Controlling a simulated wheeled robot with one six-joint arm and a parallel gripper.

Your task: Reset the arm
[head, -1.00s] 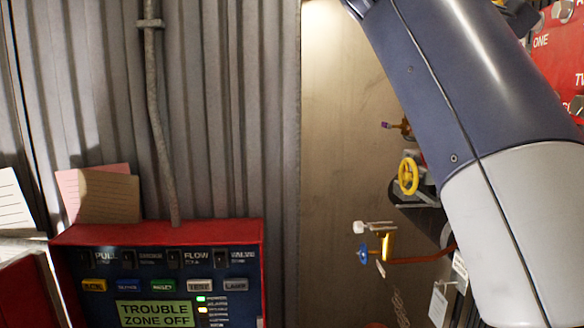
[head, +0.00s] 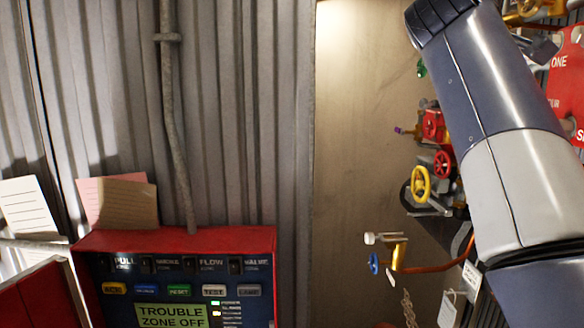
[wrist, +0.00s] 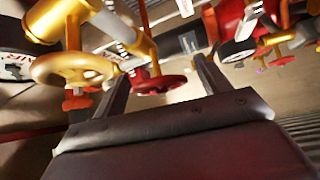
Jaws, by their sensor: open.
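My arm (head: 490,110) crosses the right side of the head view, its upper end near the top edge and its lower end past the bottom right. In the wrist view my gripper (wrist: 162,72) is open, its two dark fingers apart and pointing up the picture. Nothing shows held. A yellow handwheel (wrist: 72,70) lies just left of the left finger, and a red handwheel (wrist: 160,84) shows between the fingers. I cannot tell whether either finger touches them. The gripper cannot be made out in the head view.
A red alarm panel (head: 180,240) with a lit display stands at lower left, with paper cards (head: 115,202) above it. Valves with a yellow handwheel (head: 420,185) and a blue-handled tap (head: 374,263) sit left of my arm. A bare tan wall (head: 350,130) lies between.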

